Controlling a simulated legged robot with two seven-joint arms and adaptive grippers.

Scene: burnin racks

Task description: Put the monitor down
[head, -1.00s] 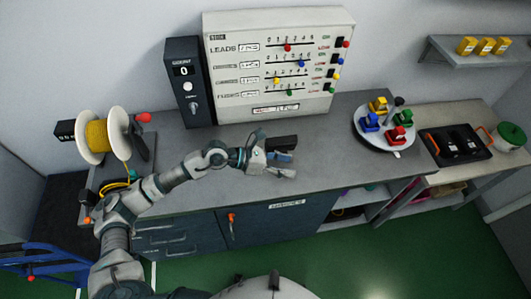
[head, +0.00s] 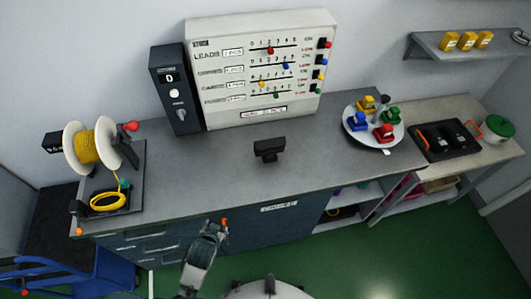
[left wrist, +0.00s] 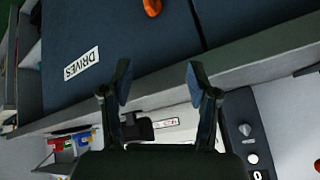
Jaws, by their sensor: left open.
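The monitor, a small black device (head: 268,149), stands on the grey counter (head: 215,165) near its middle, in front of the panel of sliders. In the left wrist view, a dark shape that looks like it (left wrist: 138,131) shows beyond the fingers, partly hidden by the left one. My left gripper (left wrist: 158,85) is open, with its fingers wide apart and nothing between them. It is away from the monitor, in front of the dark blue cabinet. In the head view my left arm is low at the bottom, and its fingertips are not clear. My right gripper is not in view.
A yellow cable spool (head: 90,147) stands at the counter's left end. A dark tester box (head: 175,92) and the slider panel (head: 262,70) stand at the back. A round carousel (head: 373,130) is to the right. The counter around the monitor is clear.

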